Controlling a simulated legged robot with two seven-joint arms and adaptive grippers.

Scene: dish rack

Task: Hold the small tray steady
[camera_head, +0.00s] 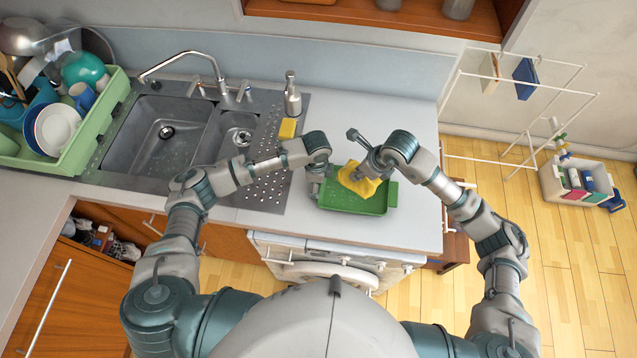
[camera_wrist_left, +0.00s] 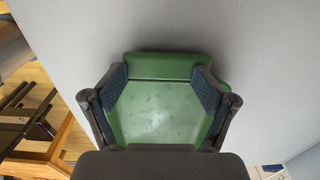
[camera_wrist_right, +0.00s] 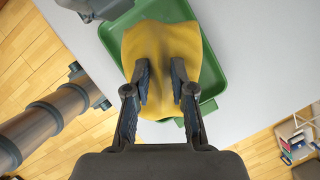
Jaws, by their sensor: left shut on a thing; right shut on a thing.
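The small green tray (camera_head: 347,203) lies on the light worktop. It also shows in the left wrist view (camera_wrist_left: 160,112) and the right wrist view (camera_wrist_right: 212,75). My left gripper (camera_head: 316,180) is at the tray's left end, shut on it; its fingers show on both sides of green tray surface in the left wrist view (camera_wrist_left: 162,85). A yellow cloth (camera_head: 355,181) is bunched over the tray and hides part of its inside. It fills the middle of the right wrist view (camera_wrist_right: 160,42). My right gripper (camera_wrist_right: 160,88) is shut on the cloth, above the tray.
A double sink (camera_head: 165,130) with a tap is left of the tray. A yellow sponge (camera_head: 287,128) and a soap dispenser (camera_head: 292,95) stand beside it. A green dish rack (camera_head: 100,120) is at far left. The worktop right of the tray is clear up to its edge.

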